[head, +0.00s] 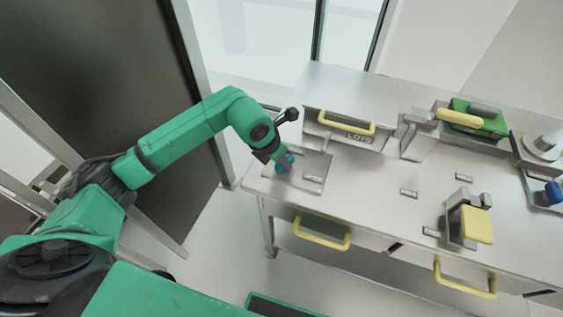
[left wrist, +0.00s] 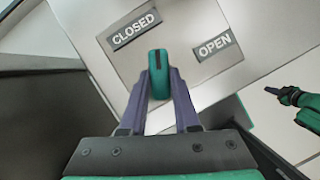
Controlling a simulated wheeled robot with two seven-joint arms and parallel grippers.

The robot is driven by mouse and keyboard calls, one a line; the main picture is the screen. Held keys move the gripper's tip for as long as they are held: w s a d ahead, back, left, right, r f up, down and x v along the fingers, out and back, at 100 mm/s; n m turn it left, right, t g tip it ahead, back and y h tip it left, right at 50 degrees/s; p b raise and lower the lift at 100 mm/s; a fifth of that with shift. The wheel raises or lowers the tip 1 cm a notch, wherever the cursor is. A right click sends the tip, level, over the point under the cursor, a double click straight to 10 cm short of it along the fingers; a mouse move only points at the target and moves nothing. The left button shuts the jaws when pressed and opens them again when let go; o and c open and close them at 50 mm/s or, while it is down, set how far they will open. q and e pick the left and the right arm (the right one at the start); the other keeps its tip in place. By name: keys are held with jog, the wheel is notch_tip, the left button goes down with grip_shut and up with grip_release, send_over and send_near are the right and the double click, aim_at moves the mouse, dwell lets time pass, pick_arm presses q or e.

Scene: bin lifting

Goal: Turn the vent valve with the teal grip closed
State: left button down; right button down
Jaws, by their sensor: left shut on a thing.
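The vent valve's teal grip (left wrist: 158,72) shows in the left wrist view between the two fingers of my left gripper (left wrist: 159,80). A dark line runs along the grip. A CLOSED label (left wrist: 136,30) is on the plate above and left of the grip, and an OPEN label (left wrist: 213,46) is above and right. In the head view my left gripper (head: 284,164) is shut on the grip at the left end of the bench, and the grip is mostly hidden. A green and black part, likely my right arm, shows at the right edge of the left wrist view.
The metal bench (head: 375,190) holds a box with a yellow-handled drawer (head: 346,123) just right of the valve. A yellow-gripped device (head: 475,225), a green device (head: 480,116) and a blue knob (head: 552,193) are further right. Yellow handles (head: 321,233) stick out in front.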

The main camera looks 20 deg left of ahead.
pick_arm(q)
jog(key=n+y+b, duration=0.1)
jog(key=n, duration=0.1)
jog(key=n+b, duration=0.1)
jog(key=n, duration=0.2)
jog(key=shift+d+t+y+b, duration=0.1)
jog(key=shift+t+y+b, duration=0.25)
jog(key=shift+t+y, duration=0.05)
jog(key=shift+r, duration=0.1)
jog(key=c, duration=0.6)
grip_release()
jog(key=shift+c, duration=0.2)
jog(key=shift+r, duration=0.1)
jog(key=b+v, duration=0.2)
jog(key=v, duration=1.2)
jog(key=shift+r, duration=0.15)
jog(key=shift+s+d, duration=0.1)
jog(key=shift+d, duration=0.05)
